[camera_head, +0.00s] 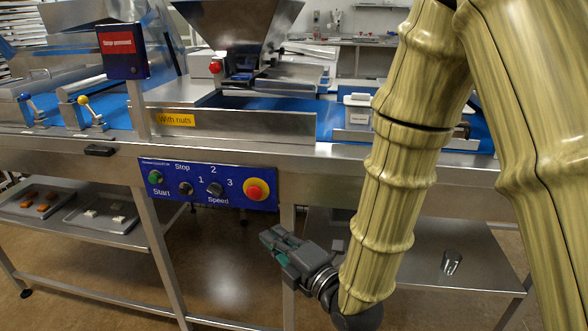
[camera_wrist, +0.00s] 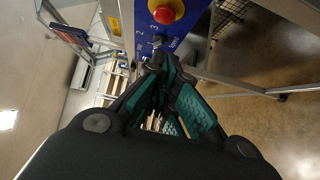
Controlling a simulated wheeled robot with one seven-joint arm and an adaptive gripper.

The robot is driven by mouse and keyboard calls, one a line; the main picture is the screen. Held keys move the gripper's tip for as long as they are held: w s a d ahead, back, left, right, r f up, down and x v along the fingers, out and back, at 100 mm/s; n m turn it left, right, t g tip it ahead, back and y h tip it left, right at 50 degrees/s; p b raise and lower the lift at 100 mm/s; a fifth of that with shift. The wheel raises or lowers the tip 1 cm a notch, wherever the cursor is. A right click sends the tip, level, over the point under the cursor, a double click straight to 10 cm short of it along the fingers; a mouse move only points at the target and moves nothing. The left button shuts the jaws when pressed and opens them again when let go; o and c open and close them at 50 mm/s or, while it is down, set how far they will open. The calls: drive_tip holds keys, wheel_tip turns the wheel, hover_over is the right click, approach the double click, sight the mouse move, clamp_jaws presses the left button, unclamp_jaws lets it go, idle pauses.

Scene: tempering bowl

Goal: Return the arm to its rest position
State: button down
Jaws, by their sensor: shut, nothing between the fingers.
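My gripper (camera_head: 273,237) is in front of the steel machine, below and just right of its blue control panel (camera_head: 207,185). It is shut and empty, its teal-padded fingers pointing left in the head view. In the wrist view my gripper (camera_wrist: 165,75) points toward the panel's lower part, with the red emergency button (camera_wrist: 166,11) above the fingertips. The same red button (camera_head: 256,190) sits at the panel's right end in the head view. My arm comes down from the upper right, its bamboo-like links hiding part of the machine's right side.
A steel hopper (camera_head: 240,22) stands above the blue belt (camera_head: 270,103). A lower shelf at left bears trays (camera_head: 100,214) of small pieces. A clear glass (camera_head: 451,262) stands on the right lower shelf. Open floor lies below the panel.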

drive_tip(key=s+d+f+m+g+h+p, duration=0.35)
drive_tip(key=d+f+m, duration=0.4)
drive_tip(key=f, duration=0.35)
drive_tip(key=s+d+f+m+g+h+p, duration=0.2)
drive_tip(key=s+d+f+m+h+p, duration=0.15)
drive_tip(key=d+f+m, duration=0.65)
drive_tip(key=s+d+f+m+g+h+p, duration=0.2)
drive_tip(key=s+d+f+m+g, duration=0.2)
drive_tip(key=s, duration=0.7)
drive_tip(key=s+d+f+m+g+h+p, duration=0.2)
drive_tip(key=s+d+f+m+g+h, duration=0.1)
drive_tip(key=s+d+f, duration=0.5)
drive_tip(key=s+f+m+g, duration=0.1)
drive_tip(key=s+m, duration=0.1)
drive_tip(key=s, duration=0.1)
drive_tip(key=shift+f, duration=0.2)
